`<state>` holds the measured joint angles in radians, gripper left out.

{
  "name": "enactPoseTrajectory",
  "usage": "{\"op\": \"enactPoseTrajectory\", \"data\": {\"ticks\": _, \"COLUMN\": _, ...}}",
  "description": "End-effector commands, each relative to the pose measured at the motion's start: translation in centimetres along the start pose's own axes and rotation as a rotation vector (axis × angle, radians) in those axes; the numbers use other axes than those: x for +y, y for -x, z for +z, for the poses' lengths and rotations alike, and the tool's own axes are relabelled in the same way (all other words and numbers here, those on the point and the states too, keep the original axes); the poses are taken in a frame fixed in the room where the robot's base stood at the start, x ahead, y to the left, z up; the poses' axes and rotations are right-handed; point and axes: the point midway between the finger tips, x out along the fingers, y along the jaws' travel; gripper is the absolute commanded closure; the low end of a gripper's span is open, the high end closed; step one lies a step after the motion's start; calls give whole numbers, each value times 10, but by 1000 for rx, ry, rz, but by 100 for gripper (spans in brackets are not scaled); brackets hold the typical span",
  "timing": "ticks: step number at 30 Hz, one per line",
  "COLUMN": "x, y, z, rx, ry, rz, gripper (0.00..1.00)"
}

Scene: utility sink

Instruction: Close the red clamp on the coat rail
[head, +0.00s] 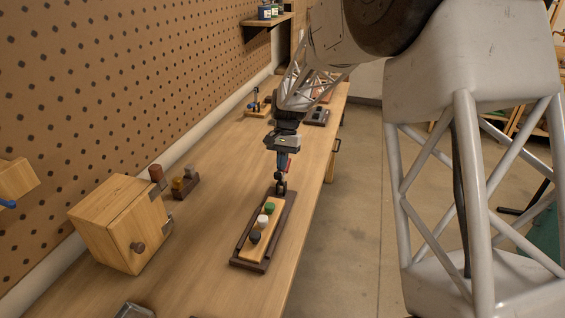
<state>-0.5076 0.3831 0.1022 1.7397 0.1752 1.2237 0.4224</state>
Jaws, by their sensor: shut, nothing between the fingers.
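A light wooden strip with green, white and dark knobs, which looks like the coat rail (262,241), lies in a dark wooden holder (239,263) on the bench.
A wooden box (110,222) with a dark knob stands at left, beside a small block with several pegs (184,184). The pegboard (120,80) bounds the left; bare bench lies around the holder.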

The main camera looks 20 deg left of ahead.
Motion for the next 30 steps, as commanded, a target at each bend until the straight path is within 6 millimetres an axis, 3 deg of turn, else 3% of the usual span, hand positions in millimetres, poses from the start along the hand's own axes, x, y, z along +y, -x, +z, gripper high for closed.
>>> {"op": "enactPoseTrajectory", "data": {"ticks": 17, "x": 0, "y": -5, "z": 9, "rx": 92, "ry": 0, "rz": 1, "gripper": 100}}
{"op": "enactPoseTrajectory", "data": {"ticks": 30, "x": 0, "y": -20, "z": 28, "rx": 327, "ry": 2, "rz": 1, "gripper": 100}}
